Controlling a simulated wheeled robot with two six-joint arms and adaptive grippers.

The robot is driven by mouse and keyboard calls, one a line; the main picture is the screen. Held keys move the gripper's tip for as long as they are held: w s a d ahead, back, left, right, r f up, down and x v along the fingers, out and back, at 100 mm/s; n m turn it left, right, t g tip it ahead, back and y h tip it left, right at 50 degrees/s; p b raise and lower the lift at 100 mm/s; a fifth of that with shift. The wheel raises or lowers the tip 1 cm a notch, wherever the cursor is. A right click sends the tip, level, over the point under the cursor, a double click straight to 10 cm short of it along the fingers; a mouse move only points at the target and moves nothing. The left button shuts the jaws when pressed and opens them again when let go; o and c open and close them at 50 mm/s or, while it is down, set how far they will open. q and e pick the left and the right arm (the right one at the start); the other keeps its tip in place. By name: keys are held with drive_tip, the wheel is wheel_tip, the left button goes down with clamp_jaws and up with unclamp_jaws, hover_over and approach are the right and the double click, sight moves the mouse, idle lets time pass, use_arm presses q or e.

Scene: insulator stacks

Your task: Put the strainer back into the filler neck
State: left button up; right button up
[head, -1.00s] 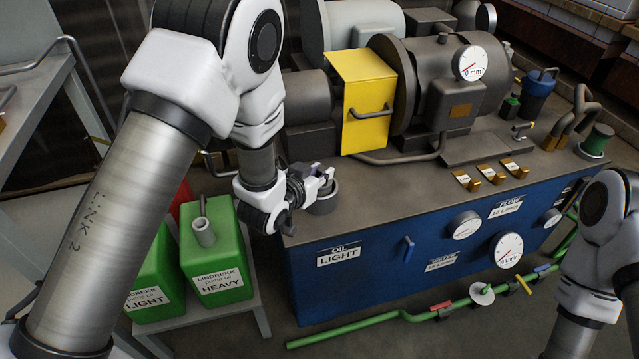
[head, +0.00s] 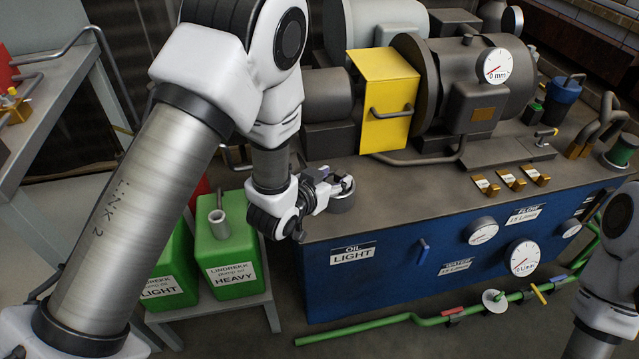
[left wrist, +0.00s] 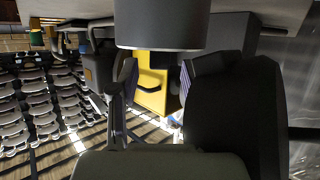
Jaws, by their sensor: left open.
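My left gripper (head: 326,182) is at the left end of the blue machine's top, beside a short round grey cylinder (head: 343,198) at the corner above the OIL LIGHT label. This cylinder looks like the filler neck. I cannot tell whether the gripper touches it. In the left wrist view the open fingers (left wrist: 157,88) stand apart with nothing seen between them, and a dark grey cylinder (left wrist: 160,28) fills the top middle. I cannot clearly make out the strainer. My right arm shows at the right edge; its gripper is out of view.
The green HEAVY can (head: 228,258) and green LIGHT can (head: 168,275) stand on a grey stand left of the machine. A yellow box (head: 386,95) and a motor stand behind the gripper. A green pipe (head: 365,327) runs low in front.

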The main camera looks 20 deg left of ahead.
use_arm(q)
drive_tip(key=p+v, duration=0.4)
drive_tip(key=v, duration=0.6)
drive_tip(key=s+a+f+n+g+y, duration=0.1)
drive_tip(key=s+a+f+g, duration=0.1)
drive_tip(key=s+f+g, duration=0.4)
drive_tip(key=s+a+f+n+g+y, duration=0.1)
drive_tip(key=s+a+f+g, duration=0.2)
drive_tip(key=s+f, duration=1.4)
drive_tip(key=s+g, duration=0.1)
drive_tip(key=g, duration=0.3)
drive_tip(key=shift+s+n+g+y, duration=0.25)
drive_tip(key=shift+n+g+y, duration=0.05)
drive_tip(key=shift+f, duration=0.1)
